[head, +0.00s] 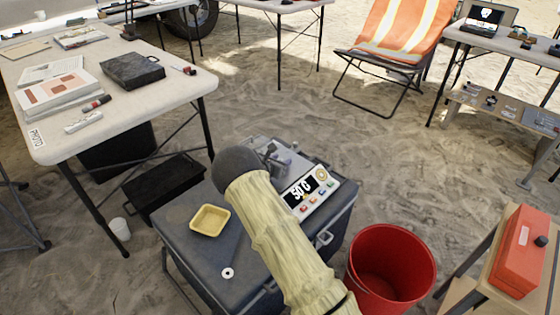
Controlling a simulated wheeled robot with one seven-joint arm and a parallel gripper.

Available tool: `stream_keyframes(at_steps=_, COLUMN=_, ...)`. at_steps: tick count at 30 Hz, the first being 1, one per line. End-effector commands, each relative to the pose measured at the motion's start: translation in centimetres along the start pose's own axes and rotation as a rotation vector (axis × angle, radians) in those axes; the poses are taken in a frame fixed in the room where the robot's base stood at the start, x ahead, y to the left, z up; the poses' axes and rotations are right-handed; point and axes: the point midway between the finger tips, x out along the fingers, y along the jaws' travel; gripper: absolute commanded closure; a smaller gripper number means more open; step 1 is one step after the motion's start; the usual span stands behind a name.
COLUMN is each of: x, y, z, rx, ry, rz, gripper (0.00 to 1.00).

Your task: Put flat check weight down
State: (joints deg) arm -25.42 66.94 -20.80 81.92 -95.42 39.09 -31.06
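A scale (312,193) with a lit display that seems to read 50.0 and several coloured buttons stands on a dark grey case. My arm, in a pale yellow sleeve, crosses in front of the case and ends in a dark rounded joint beside the scale. Greyish, partly see-through parts show behind that joint, over the scale's pan area; I cannot tell whether they are my gripper or the scale. My gripper's fingers cannot be made out. No flat check weight can be surely picked out. A small white ring (228,273) lies near the case's front edge.
A yellow tray (210,220) sits on the left of the case lid (180,213). A red bucket (391,262) stands right of the case. A red box (519,250) is at far right. A table (150,105) with papers and a black case stands upper left.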

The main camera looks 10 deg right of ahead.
Motion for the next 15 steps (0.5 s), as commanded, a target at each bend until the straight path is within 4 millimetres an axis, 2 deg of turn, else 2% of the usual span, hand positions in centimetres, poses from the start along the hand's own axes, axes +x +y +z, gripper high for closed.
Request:
stream_keyframes(at_steps=5, x=-0.1, y=0.0, z=0.3, rx=0.001, ry=0.0, rz=0.0, gripper=0.59)
stream_keyframes(at_steps=8, x=-0.9, y=0.1, z=0.3, rx=-0.001, ry=0.001, rz=0.002, gripper=0.59)
stream_keyframes(at_steps=15, x=-5.1, y=0.1, z=0.5, rx=-0.002, ry=0.001, rz=0.003, gripper=0.59)
